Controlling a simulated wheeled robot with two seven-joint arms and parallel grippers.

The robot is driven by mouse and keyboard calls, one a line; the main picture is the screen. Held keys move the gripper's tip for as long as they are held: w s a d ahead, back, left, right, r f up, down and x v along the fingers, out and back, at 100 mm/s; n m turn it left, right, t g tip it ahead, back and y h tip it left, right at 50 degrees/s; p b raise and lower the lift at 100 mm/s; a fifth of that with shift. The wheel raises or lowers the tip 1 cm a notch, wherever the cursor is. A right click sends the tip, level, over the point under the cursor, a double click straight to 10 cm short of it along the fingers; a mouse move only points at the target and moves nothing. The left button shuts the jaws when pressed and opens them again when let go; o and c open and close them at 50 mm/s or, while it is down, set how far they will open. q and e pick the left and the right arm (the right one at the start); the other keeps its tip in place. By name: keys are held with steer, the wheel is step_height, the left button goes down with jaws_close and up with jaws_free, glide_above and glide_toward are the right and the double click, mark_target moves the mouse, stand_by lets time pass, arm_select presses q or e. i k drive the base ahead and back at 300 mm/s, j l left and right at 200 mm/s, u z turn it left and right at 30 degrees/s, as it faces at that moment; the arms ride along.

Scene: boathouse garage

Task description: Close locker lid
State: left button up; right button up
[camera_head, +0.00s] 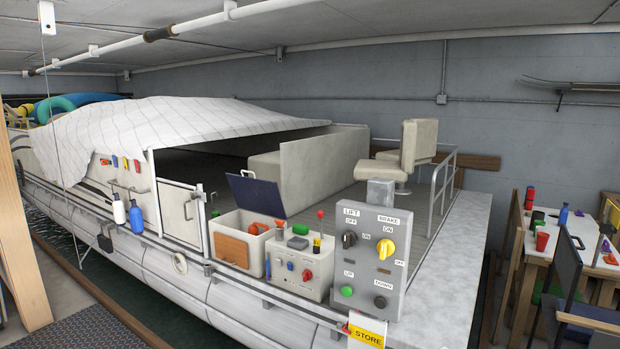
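The locker (231,243) is a pale box with an orange-brown front panel, standing at the near edge of the boat deck. Its dark blue lid (256,194) is open, tilted up and back above the box. Orange-red items (257,228) show inside the open top. Neither of my grippers is in the head view, so their state is hidden.
A control box (303,267) with knobs stands right of the locker, beside a larger LIFT and BRAKE panel (367,260). A boat seat (408,155) and railing are behind. A cluttered white table (573,248) stands at the right.

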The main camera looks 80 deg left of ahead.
mark_target(258, 195)
steer(key=u, duration=3)
steer(key=i+j+u, duration=0.2)
steer(key=i, duration=0.35)
steer(key=l, duration=0.1)
